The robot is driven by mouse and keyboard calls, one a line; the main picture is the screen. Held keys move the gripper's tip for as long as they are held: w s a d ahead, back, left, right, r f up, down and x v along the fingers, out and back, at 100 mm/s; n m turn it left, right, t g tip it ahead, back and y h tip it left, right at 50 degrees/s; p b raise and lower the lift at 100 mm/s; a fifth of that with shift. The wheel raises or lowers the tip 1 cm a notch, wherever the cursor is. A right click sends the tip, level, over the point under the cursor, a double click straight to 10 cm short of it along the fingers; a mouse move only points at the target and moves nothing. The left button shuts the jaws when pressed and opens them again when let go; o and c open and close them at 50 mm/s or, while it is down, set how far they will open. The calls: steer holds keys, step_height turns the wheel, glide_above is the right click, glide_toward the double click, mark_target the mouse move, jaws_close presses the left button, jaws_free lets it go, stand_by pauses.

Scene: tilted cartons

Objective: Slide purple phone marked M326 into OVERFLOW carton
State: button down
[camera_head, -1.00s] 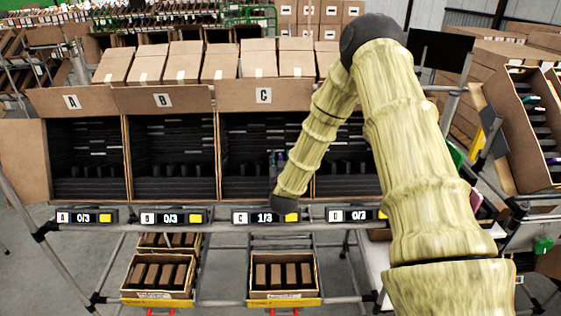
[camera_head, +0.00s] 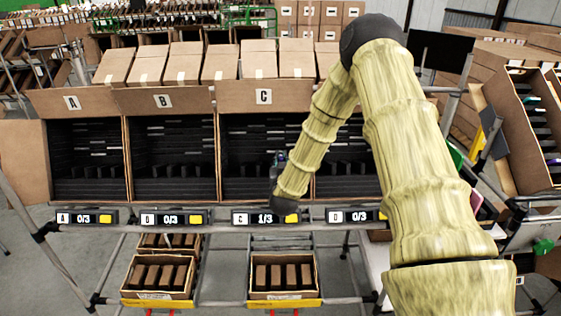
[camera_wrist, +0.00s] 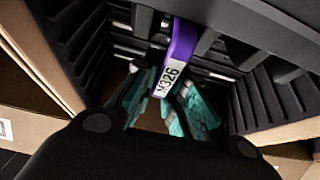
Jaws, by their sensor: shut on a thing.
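The purple phone (camera_wrist: 184,42) shows in the wrist view, with a white label reading M326 (camera_wrist: 168,78). My gripper (camera_wrist: 164,92) has teal finger pads on both sides of the phone and is shut on it near the labelled end. The phone's far end reaches up among black ribbed slots. The phone cannot be made out there. I can read no OVERFLOW marking on any carton.
Carton A (camera_head: 72,101) and carton B (camera_head: 163,99) stand to the left with black slotted insides. My arm covers much of the carton to the right of C. Small displays line the front rail; C's display (camera_head: 265,218) reads 1/3. Cardboard walls flank my gripper closely.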

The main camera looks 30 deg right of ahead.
steer(key=shift+s+a+r, duration=0.1)
steer(key=shift+r, duration=0.05)
steer(key=shift+s+a+r, duration=0.5)
steer(key=shift+s+r, duration=0.2)
steer(key=shift+s, duration=0.2)
steer(key=shift+p, duration=0.3)
steer(key=shift+s+a+r, duration=0.4)
steer(key=shift+s+r, duration=0.15)
steer(key=shift+s, duration=0.1)
steer(key=s+a+r+p, duration=0.2)
steer(key=s+a+r, duration=0.3)
steer(key=s, duration=0.3)
steer(key=shift+s+r, duration=0.2)
steer(key=shift+r, duration=0.05)
stand_by(0.4)
steer(key=shift+a, duration=0.1)
